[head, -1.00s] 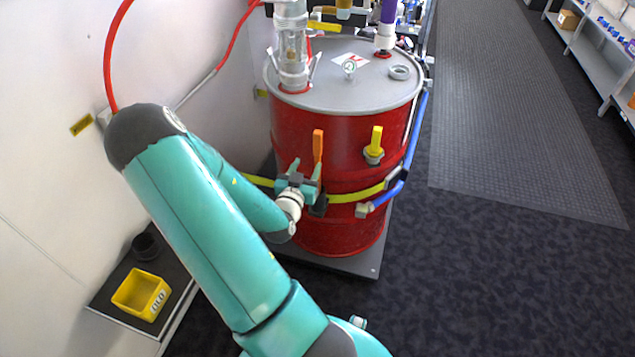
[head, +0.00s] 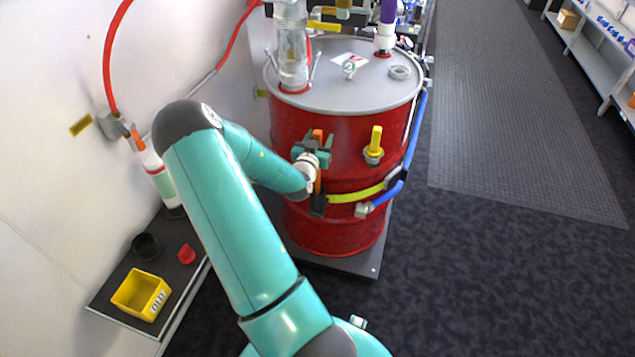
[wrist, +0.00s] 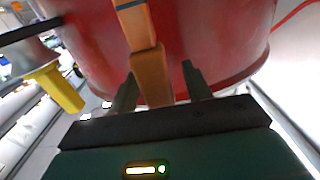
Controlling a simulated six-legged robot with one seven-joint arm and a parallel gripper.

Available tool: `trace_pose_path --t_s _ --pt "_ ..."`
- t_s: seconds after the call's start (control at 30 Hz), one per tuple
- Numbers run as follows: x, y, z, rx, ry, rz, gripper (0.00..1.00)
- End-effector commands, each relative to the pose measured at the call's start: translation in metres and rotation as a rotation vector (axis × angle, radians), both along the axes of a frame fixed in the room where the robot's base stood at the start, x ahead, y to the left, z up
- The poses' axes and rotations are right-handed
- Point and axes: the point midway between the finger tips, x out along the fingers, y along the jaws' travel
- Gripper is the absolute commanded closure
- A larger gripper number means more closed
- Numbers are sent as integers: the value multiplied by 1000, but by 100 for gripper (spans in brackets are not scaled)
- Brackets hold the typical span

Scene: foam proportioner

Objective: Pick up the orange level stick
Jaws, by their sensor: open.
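The orange level stick (head: 318,135) stands upright against the front of the red drum (head: 340,225), its lower end in a dark holder (head: 318,204). My gripper (head: 313,150) is in front of the stick's upper part and hides much of it in the head view. In the wrist view the stick (wrist: 150,72) lies between the two dark fingers of my gripper (wrist: 160,88), with a visible gap on each side. The fingers are open and hold nothing.
A yellow handle (head: 375,143) sticks out of the drum to the right of the stick. A low shelf at left bears a yellow bin (head: 142,294) and a red cap (head: 187,254). The floor at right is clear.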

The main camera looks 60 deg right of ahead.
Motion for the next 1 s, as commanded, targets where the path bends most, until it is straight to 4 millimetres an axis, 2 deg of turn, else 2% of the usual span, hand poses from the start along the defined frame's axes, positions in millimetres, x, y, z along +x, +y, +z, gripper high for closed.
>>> trace_pose_path --t_s 0.2,0.4,0.47,0.83,1.0 --pt "0 -1 0 0 0 0 51" --pt "0 -1 0 0 0 0 90" --pt "0 -1 0 0 -1 0 100" --pt "0 -1 2 -1 -1 0 100" --pt "1 -1 13 -2 -3 0 100"
